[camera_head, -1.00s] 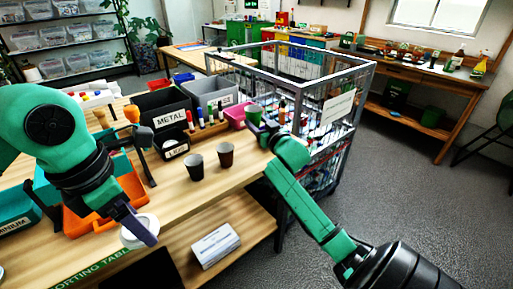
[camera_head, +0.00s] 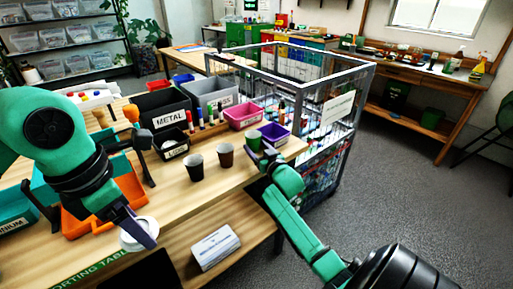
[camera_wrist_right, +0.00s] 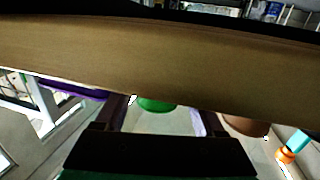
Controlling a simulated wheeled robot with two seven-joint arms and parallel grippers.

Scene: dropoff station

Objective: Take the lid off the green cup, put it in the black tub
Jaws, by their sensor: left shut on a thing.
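My left gripper (camera_head: 140,231) is shut on a white round lid (camera_head: 133,246), held in the air in front of the sorting table's near edge. The green cup (camera_head: 254,140) stands at the right end of a row of cups; it also shows in the right wrist view (camera_wrist_right: 157,105). My right gripper (camera_wrist_right: 162,115) is at the green cup, its fingers apart with a gap on either side of the cup; its tips are hidden in the head view. The black tub (camera_head: 172,152), labelled LIDS, sits behind the cups.
A black cup (camera_head: 195,168) and a brown cup (camera_head: 226,156) stand left of the green one. METAL (camera_head: 170,120), grey, pink (camera_head: 243,121) and purple (camera_head: 273,131) bins are behind. An orange tray (camera_head: 75,226) lies below my left arm. A wire cage (camera_head: 362,110) stands at the right.

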